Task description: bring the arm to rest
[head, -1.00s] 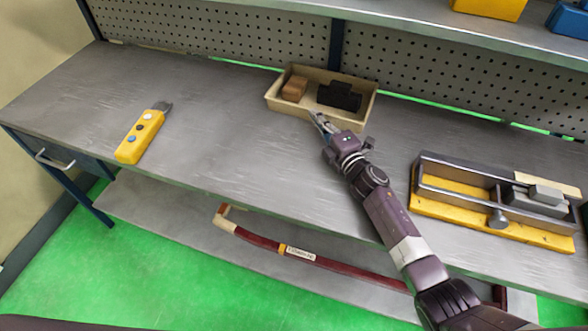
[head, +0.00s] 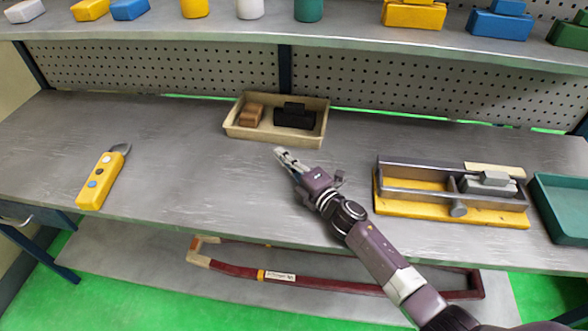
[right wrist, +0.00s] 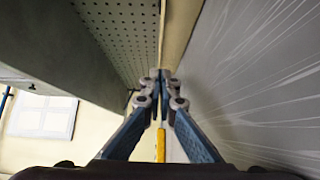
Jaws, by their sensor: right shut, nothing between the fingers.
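My right gripper (head: 282,154) is shut and empty in the head view. It hovers over the grey workbench (head: 180,160), in front of the beige tray (head: 232,133) and apart from it. In the right wrist view its fingertips (right wrist: 160,76) meet. My right arm comes in from the lower right and reaches over the bench's front edge. My left gripper is not in view.
The tray holds a brown block (head: 250,114) and a black block (head: 295,116). A yellow handheld device (head: 98,183) lies at left. A vise-like fixture on a yellow base (head: 450,211) and a green bin (head: 562,207) stand right. A shelf (head: 330,42) overhangs the back.

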